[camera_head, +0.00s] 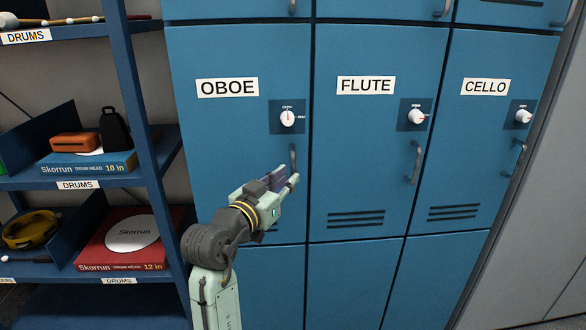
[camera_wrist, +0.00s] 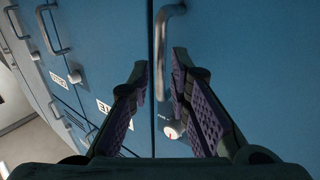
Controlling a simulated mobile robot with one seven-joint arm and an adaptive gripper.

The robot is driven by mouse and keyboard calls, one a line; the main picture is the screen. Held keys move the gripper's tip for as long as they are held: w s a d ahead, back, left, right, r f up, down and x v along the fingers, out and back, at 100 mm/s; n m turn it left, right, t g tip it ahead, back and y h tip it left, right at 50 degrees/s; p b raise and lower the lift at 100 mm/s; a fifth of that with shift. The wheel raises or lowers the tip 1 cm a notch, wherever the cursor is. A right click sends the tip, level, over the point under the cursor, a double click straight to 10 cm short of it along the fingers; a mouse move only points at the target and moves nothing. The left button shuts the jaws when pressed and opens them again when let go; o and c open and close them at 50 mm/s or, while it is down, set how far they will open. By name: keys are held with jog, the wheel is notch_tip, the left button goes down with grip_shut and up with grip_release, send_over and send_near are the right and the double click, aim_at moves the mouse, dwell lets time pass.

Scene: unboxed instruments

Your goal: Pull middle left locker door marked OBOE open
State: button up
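The blue locker door marked OBOE (camera_head: 230,130) is closed, flush with the doors around it. Its white dial (camera_head: 287,118) sits at the upper right, and its grey bar handle (camera_head: 292,157) is upright below the dial. My gripper (camera_head: 287,178) is at the handle's lower end in the head view. In the wrist view, my gripper (camera_wrist: 161,72) is open, with one purple-padded finger on each side of the handle (camera_wrist: 162,50). I see no clear contact, and how deep the handle lies between the fingers is hard to tell. The dial (camera_wrist: 173,129) also shows between the fingers.
Closed FLUTE (camera_head: 365,140) and CELLO (camera_head: 480,130) doors with handles stand to the right. An open blue shelf (camera_head: 135,110) with drum items stands close left of the OBOE door and my arm. More lockers are above and below.

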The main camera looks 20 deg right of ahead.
aim_at(292, 173)
jog(key=shift+p+x, duration=0.35)
jog(key=shift+x, duration=1.65)
jog(key=shift+c, duration=0.4)
grip_shut()
